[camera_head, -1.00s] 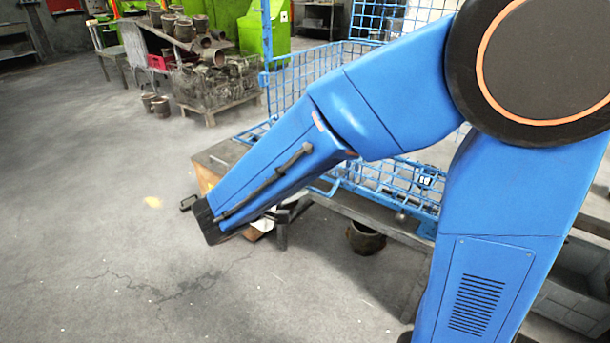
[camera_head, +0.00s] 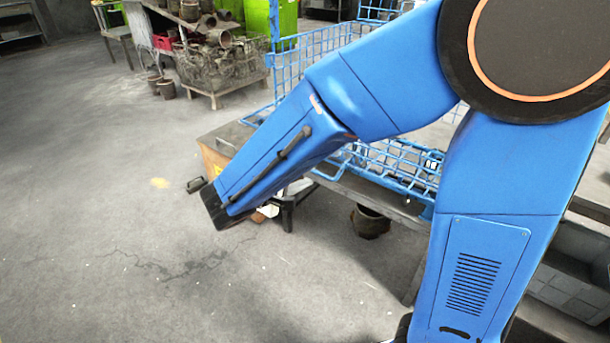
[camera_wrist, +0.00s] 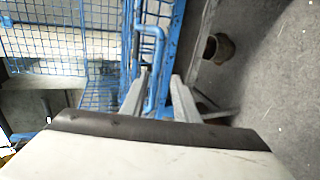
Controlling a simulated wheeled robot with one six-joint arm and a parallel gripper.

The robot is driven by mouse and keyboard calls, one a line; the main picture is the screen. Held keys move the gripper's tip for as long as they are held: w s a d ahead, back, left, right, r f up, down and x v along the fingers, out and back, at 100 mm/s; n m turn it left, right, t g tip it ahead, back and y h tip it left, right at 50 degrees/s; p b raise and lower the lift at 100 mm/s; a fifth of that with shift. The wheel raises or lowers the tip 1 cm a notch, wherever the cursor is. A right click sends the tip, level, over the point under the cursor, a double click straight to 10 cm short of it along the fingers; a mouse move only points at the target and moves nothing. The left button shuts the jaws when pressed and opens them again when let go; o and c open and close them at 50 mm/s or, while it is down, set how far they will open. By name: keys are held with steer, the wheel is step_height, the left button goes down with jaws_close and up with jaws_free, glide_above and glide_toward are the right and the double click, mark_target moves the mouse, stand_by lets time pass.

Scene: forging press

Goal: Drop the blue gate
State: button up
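The blue wire-mesh gate (camera_head: 318,62) stands behind my arm in the head view, partly hidden by it. More blue mesh (camera_head: 398,168) shows low, over a bench; I cannot tell where the gate ends and the other mesh begins. In the wrist view, blue mesh (camera_wrist: 95,48) fills the left and top. A bent blue tube (camera_wrist: 155,62) runs down between the fingers of my gripper (camera_wrist: 158,82). The fingers are apart with gaps beside the tube; contact cannot be told.
A box-like block (camera_head: 214,152) stands left of the mesh. A wire crate of metal parts (camera_head: 213,72) and two pots stand farther back. The floor (camera_head: 90,190) at left is clear.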

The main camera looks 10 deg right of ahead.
steer(key=shift+a, duration=0.1)
steer(key=v, duration=1.7)
steer(key=shift+s, duration=0.1)
steer(key=s+d+f+m+g+y, duration=0.2)
steer(key=s+d+g+y, duration=0.15)
steer(key=d, duration=0.75)
steer(key=s+d+f+m+g+y, duration=0.2)
steer(key=d+g, duration=0.2)
steer(key=d, duration=0.6)
steer(key=s+d+m+t+y, duration=0.3)
steer(key=s+d+y, duration=0.1)
steer(key=s+y, duration=0.1)
steer(key=shift+s+d+m+t, duration=0.3)
steer(key=shift+s+d+t, duration=0.1)
steer(key=shift+s, duration=0.35)
steer(key=shift+r+y, duration=0.1)
steer(key=shift+y, duration=0.15)
